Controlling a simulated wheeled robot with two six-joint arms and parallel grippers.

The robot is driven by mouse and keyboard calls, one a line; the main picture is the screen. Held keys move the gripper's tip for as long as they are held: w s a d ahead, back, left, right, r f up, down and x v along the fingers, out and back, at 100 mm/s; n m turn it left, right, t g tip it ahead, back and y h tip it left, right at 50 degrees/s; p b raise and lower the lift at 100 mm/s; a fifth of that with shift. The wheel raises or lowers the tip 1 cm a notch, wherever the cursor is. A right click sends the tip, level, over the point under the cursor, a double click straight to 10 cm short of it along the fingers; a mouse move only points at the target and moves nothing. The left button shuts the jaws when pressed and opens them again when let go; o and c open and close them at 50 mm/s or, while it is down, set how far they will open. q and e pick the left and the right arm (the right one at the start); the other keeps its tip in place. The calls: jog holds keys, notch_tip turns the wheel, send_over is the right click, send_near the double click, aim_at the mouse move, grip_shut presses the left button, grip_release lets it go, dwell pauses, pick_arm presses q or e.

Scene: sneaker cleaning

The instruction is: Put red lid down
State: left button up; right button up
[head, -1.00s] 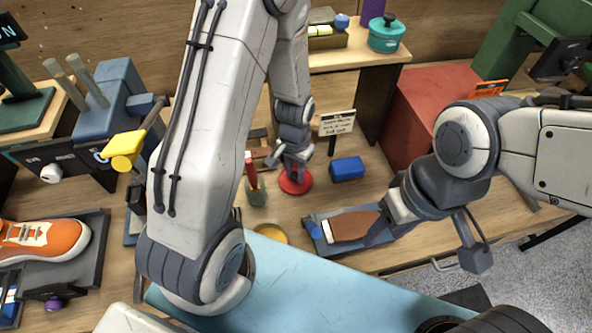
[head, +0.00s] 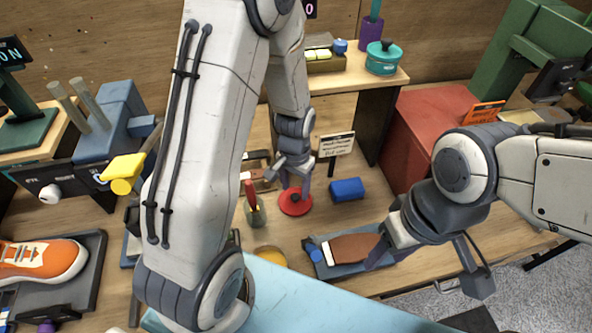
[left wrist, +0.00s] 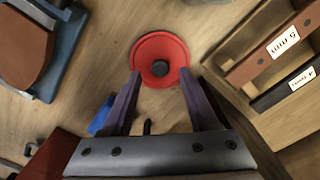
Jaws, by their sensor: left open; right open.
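The red lid (head: 296,203) is a round red disc with a dark knob, lying flat on the wooden table. It also shows in the left wrist view (left wrist: 174,50), with its knob up. My left gripper (head: 297,190) is open just above the lid; in the left wrist view its fingers (left wrist: 160,84) are spread, with nothing between them, and the knob shows just beyond the tips. My right gripper (head: 378,250) is open at the brown-topped brush or block (head: 352,247) on a blue-grey tray (head: 330,268). Whether it touches the block is unclear.
A blue block (head: 346,190) lies right of the lid, and a small cup with a red-handled tool (head: 255,212) stands to its left. A sign (head: 336,145) stands behind. Labelled wooden slots (left wrist: 272,55) are close by in the left wrist view. An orange sneaker (head: 42,261) sits far left.

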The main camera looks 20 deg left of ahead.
aim_at(296, 196)
pick_arm(q)
notch_tip(296, 196, up, 9)
jog(key=s+d+r+m, duration=0.2)
jog(key=s+d+r, duration=0.2)
jog(key=s, duration=0.5)
jog(key=s+d+r+m+h, duration=0.1)
jog(key=s+d+r+m, duration=0.2)
jog(key=s+d, duration=0.5)
jog(key=shift+s+d+r, duration=0.35)
jog(key=shift+s+r, duration=0.25)
